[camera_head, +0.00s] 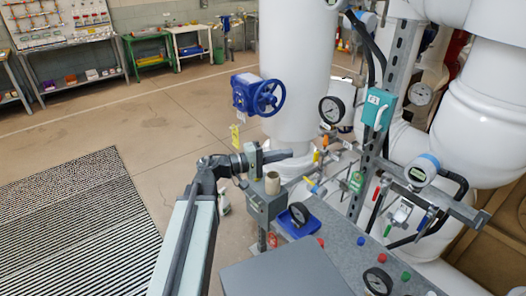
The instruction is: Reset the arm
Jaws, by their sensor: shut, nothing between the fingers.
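My arm rises from the bottom of the view and bends at its dark joint. Its end points right, and my gripper (284,155) is small and dark there, with its fingers together and nothing visible between them. A grey-green upright post (254,158) and a tan cylinder (272,182) on a grey box (265,203) stand close to the gripper and hide part of the wrist. I cannot tell whether the arm touches them.
A blue valve with a handwheel (267,97) is on the large white pipe (293,45). Gauges, small valves and a grey panel (345,235) with coloured buttons crowd the right. A striped mat (75,225) and open floor (150,120) lie left. Benches (75,75) line the back.

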